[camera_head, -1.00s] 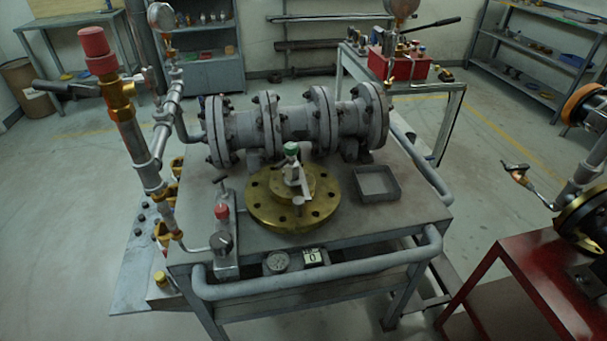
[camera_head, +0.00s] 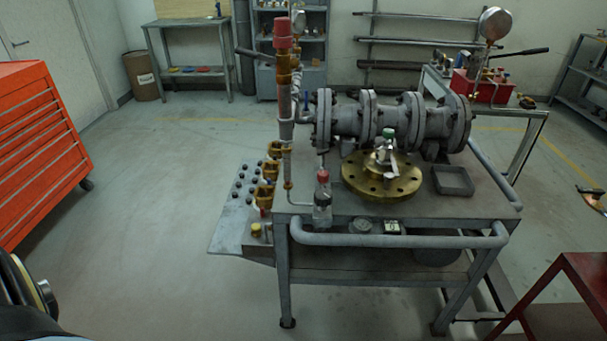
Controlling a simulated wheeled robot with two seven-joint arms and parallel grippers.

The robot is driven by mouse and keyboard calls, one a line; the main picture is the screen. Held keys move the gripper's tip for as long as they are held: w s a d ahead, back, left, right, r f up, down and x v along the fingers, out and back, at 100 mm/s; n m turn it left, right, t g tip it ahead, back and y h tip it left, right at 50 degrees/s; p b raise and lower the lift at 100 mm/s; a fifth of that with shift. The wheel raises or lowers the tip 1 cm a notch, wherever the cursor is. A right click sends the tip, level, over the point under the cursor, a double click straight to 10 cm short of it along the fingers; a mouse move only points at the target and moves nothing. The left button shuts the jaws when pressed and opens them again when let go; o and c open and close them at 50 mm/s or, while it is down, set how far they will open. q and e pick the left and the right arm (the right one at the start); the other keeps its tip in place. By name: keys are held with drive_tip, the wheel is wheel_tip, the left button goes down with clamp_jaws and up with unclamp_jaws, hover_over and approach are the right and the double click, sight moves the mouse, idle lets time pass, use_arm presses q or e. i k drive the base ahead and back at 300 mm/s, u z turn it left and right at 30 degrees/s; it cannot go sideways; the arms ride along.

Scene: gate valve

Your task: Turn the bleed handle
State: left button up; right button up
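No part in view is clearly marked as the bleed handle, and I cannot tell which lever it is. A green-topped fitting (camera_head: 387,137) stands on a round brass flange (camera_head: 357,181). The grey flanged valve body (camera_head: 391,124) lies behind. A handled brass fitting (camera_head: 592,201) is cut off at the right edge. Neither gripper is in view.
An orange tool cabinet (camera_head: 38,150) stands at the left. A red table (camera_head: 578,290) is at the lower right. A grey tube rail (camera_head: 400,241) runs along the bench front. A small tray (camera_head: 453,181) sits on the bench. The floor (camera_head: 170,200) left of it is clear.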

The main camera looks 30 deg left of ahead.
sight(321, 153)
drive_tip(key=k, duration=0.1)
drive_tip(key=u, duration=1.15)
